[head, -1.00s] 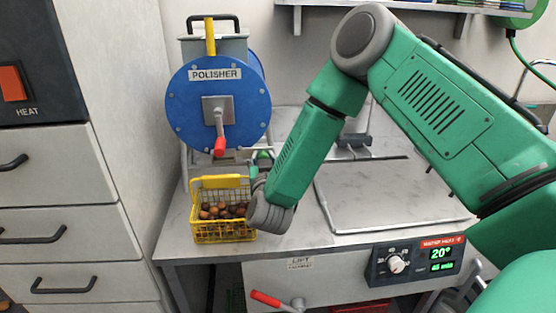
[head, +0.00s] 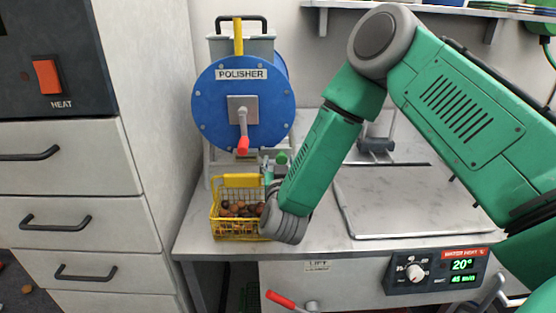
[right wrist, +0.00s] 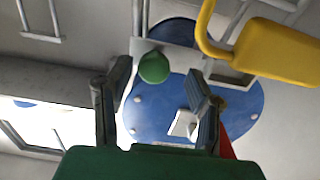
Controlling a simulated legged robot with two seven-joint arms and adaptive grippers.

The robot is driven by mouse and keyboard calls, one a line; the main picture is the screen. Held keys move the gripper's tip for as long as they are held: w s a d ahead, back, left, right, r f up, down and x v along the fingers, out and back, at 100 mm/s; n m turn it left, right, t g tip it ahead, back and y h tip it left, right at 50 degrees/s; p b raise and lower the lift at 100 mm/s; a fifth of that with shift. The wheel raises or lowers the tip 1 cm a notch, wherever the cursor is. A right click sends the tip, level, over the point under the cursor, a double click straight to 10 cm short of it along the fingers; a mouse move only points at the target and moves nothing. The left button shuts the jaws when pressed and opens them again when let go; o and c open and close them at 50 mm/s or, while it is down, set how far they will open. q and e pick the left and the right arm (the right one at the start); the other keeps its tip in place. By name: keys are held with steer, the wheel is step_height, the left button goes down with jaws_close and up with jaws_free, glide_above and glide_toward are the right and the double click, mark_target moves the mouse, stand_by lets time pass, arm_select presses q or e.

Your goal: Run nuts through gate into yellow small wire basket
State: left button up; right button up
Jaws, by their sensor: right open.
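The yellow small wire basket (head: 213,225) stands at the left end of the bench, below the polisher (head: 243,105), with brown nuts (head: 240,209) in it. The polisher is a blue drum with a red-tipped crank (head: 242,140). A green knob (head: 281,158) shows under the drum. My right gripper (right wrist: 158,78) is open; in the right wrist view the green knob (right wrist: 153,67) appears between its fingers, and I cannot tell whether they touch it. The basket's yellow handle (right wrist: 275,55) is close by on the right. My right wrist hides the basket's right side. The gate itself is not clearly visible.
A grey lid or tray (head: 405,205) lies on the bench to the right. A water-heat panel (head: 435,268) and a red lift handle (head: 280,299) are on the bench front. Drawers (head: 70,215) stand at left.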

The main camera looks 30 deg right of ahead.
steer(key=v, duration=1)
steer(key=shift+a, duration=0.2)
steer(key=shift+w+f, duration=0.15)
steer(key=shift+d, duration=0.15)
steer(key=s+a+f+n+g+y+b, duration=0.2)
steer(key=s+f+g+y, duration=0.15)
steer(key=f, duration=0.75)
steer(key=s+a+f+n+g+y+b, duration=0.25)
steer(key=s+f+y, duration=0.2)
steer(key=f, duration=0.65)
steer(key=s+f+g, duration=0.3)
steer(key=s+f, duration=0.1)
steer(key=s, duration=0.3)
steer(key=s+d+f+n+g+b, duration=0.1)
steer(key=s+f+g, duration=0.2)
steer(key=s, duration=0.4)
steer(key=s+f+n+g+y+b, duration=0.1)
steer(key=s+f+g, duration=0.1)
steer(key=s+f, duration=0.2)
steer(key=s, duration=0.3)
steer(key=shift+s+d+f+g, duration=0.15)
steer(key=shift+d+f+g, duration=0.2)
steer(key=shift+d+g, duration=0.05)
